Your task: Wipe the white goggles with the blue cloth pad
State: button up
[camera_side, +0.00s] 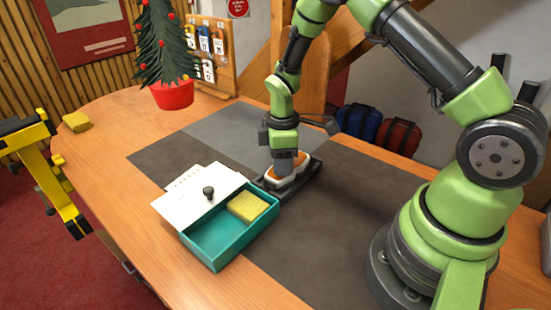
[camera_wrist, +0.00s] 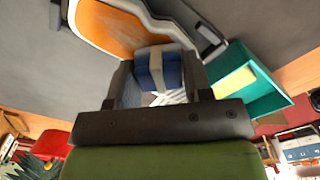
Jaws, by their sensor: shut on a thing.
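The white goggles (camera_side: 298,174) with an orange lens lie in a dark shallow tray (camera_side: 314,174) near the middle of the bench. In the wrist view the goggles (camera_wrist: 112,24) fill the top, orange lens facing me. My gripper (camera_side: 284,156) points down right over them. In the wrist view my gripper (camera_wrist: 160,84) is shut on the blue cloth pad (camera_wrist: 172,72), which has a pale band across it. The pad overlaps the lens's lower edge in that view; I cannot tell if it touches. My fingers mostly hide the pad in the side view.
A teal box (camera_side: 212,248) with a white lid (camera_side: 190,208) partly off and a yellow sponge (camera_side: 247,207) inside stands in front-left of the goggles. Another yellow block (camera_side: 77,122) lies far left. A potted tree (camera_side: 172,94) stands behind. The dark mat (camera_side: 330,240) has free room in front.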

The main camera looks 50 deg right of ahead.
jog(key=shift+d, duration=3.5)
jog(key=shift+a, duration=4.65)
jog(key=shift+a+r, duration=0.15)
notch_tip(320, 180, up, 8)
